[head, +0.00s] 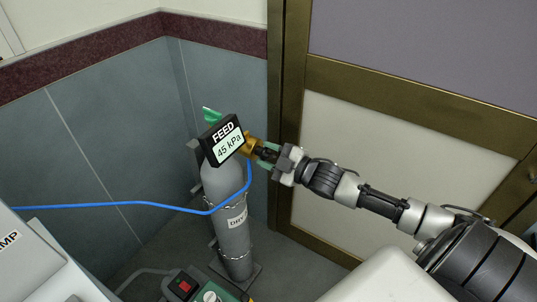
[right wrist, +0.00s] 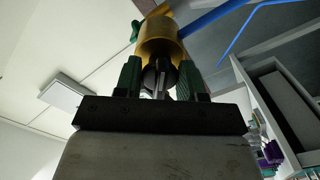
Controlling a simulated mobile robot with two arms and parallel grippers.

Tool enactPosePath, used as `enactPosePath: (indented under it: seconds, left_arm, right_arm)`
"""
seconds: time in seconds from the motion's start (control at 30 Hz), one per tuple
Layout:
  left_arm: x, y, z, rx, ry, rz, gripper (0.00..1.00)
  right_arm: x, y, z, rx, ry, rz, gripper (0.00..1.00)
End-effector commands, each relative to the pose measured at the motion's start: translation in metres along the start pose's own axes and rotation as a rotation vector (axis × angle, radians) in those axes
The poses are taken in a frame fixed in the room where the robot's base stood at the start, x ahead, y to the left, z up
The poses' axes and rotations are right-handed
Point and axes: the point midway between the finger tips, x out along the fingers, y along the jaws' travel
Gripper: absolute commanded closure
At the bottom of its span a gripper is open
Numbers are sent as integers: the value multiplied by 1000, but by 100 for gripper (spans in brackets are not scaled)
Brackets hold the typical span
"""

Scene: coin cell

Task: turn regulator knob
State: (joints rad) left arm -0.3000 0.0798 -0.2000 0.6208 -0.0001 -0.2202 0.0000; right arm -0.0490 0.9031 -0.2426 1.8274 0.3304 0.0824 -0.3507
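The regulator (head: 248,145) is a brass body on top of a grey gas cylinder (head: 222,185) in the corner. A black display (head: 224,140) on it reads "FEED 45 kPa". The regulator's dark knob (right wrist: 158,75) sits in front of the brass body in the right wrist view. My right gripper (head: 269,153) reaches in from the right at the knob. Its two green fingers (right wrist: 159,78) stand apart, one on each side of the knob. I cannot tell whether they press on it. My left gripper is not in view.
A blue hose (head: 120,204) runs left from the regulator. A green box with a red switch (head: 184,286) stands on the floor in front. A door frame (head: 288,110) is close behind my right arm.

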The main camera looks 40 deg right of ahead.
Motion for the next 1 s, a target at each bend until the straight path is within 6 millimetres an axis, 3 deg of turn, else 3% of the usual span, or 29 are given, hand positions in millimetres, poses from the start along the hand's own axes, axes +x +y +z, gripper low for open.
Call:
enactPosePath:
  seconds: [0.1, 0.33, 0.57, 0.6, 0.73, 0.77, 1.0]
  left_arm:
    - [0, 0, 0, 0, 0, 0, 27]
    - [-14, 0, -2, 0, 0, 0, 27]
    - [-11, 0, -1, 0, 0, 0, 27]
    - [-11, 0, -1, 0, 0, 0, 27]
    - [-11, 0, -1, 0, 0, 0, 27]
    - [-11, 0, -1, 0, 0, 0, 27]
    - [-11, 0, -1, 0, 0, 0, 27]
  right_arm:
    - [0, -1, 0, 0, 0, -1, 84]
    - [0, 2, -2, 108, 0, -1, 84]
    - [0, -1, 0, 121, 0, -1, 84]
    - [0, -1, 0, 121, 0, -1, 59]
    - [0, -1, 0, 121, 0, -1, 39]
    - [0, -1, 0, 121, 0, -1, 35]
    - [0, 0, 0, 120, 0, -1, 35]
